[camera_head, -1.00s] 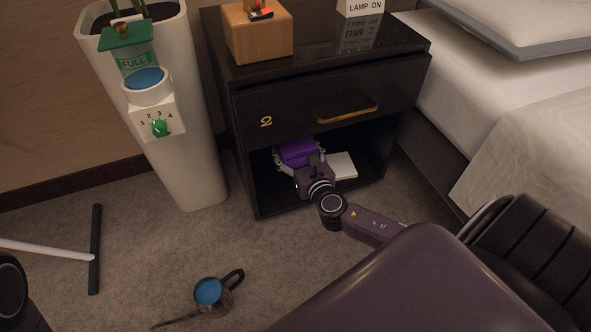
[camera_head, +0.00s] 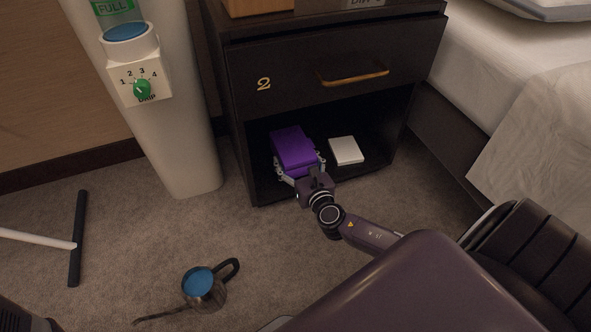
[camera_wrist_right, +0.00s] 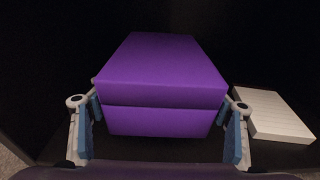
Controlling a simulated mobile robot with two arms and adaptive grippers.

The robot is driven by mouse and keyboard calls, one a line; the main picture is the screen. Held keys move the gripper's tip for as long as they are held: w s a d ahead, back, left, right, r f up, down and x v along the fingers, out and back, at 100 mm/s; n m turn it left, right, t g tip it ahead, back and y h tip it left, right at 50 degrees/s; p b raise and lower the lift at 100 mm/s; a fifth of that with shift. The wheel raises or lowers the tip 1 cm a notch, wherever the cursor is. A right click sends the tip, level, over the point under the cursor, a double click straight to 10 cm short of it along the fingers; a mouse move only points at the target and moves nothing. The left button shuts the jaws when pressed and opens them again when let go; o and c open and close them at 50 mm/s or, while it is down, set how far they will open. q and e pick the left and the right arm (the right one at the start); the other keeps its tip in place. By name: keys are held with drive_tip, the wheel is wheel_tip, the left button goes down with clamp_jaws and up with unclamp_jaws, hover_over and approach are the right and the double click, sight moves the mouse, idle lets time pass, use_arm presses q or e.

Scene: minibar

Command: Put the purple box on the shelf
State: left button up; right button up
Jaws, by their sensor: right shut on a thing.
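The purple box (camera_head: 293,150) is inside the open lower compartment of the black nightstand, on the shelf (camera_head: 265,190) side nearest the left. My right gripper (camera_head: 298,171) reaches into the compartment from the front and is shut on the box. In the right wrist view the box (camera_wrist_right: 162,85) fills the middle, with a finger of my right gripper (camera_wrist_right: 160,125) on each side of it. I cannot tell whether the box's underside touches the shelf. My left gripper is not in view.
A white box (camera_head: 346,150) lies on the shelf to the right of the purple box. Above is a closed drawer (camera_head: 335,60) with a brass handle. A blue-filled can (camera_head: 203,285) is on the carpet.

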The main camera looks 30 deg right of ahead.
drive_tip(key=shift+f+b, duration=1.2)
drive_tip(key=shift+f, duration=0.6)
drive_tip(key=shift+f, duration=0.2)
drive_tip(key=o, duration=1.5)
drive_tip(key=shift+o, duration=0.2)
drive_tip(key=shift+r, duration=0.3)
drive_tip(key=p+v, duration=0.5)
drive_tip(key=v, duration=0.7)
drive_tip(key=shift+f, duration=0.2)
drive_tip(key=shift+a, duration=0.1)
